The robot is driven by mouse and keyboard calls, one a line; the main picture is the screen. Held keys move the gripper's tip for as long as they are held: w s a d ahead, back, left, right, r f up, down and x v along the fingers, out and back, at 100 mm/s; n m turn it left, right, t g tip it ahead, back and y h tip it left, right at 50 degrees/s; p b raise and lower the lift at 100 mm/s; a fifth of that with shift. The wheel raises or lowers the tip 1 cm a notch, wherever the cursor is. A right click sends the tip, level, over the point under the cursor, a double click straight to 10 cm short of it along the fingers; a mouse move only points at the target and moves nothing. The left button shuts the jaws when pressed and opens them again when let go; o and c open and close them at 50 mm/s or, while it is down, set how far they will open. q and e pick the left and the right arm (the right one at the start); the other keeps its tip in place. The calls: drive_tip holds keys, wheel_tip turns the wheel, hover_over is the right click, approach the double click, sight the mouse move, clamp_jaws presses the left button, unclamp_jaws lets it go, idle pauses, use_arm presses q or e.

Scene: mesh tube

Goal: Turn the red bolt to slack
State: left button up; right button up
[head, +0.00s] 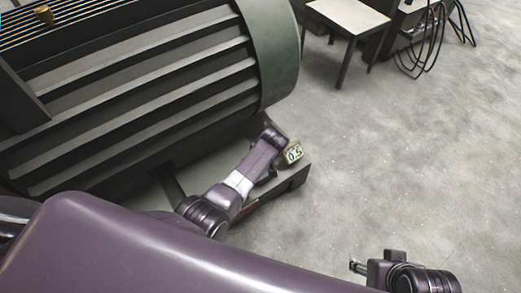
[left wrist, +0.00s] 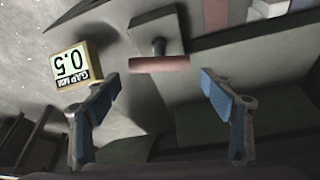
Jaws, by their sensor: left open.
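The red bolt (left wrist: 160,64) shows in the left wrist view as a short dull-red bar on a grey stem, by a dark bracket. My left gripper (left wrist: 160,86) is open, one blue-padded finger on each side of the picture. The bolt appears beyond the fingertips, between them across the picture, with nothing gripped. In the head view my left arm's end (head: 268,172) is at the machine's foot, and the bolt cannot be made out there. A small gauge (left wrist: 70,66) reading "GAP MM 0.5" is left of the bolt. My right gripper (head: 357,267) is away at the lower right; its jaw opening is unclear.
A large finned dark machine (head: 130,95) with a green end ring (head: 273,50) fills the upper left. Its dark base foot (head: 290,182) ends by the gauge (head: 293,153). A small table (head: 348,15) and hanging cables (head: 425,45) stand behind. The grey floor right is clear.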

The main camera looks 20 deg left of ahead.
use_arm(q)
drive_tip(key=shift+r, duration=3.2)
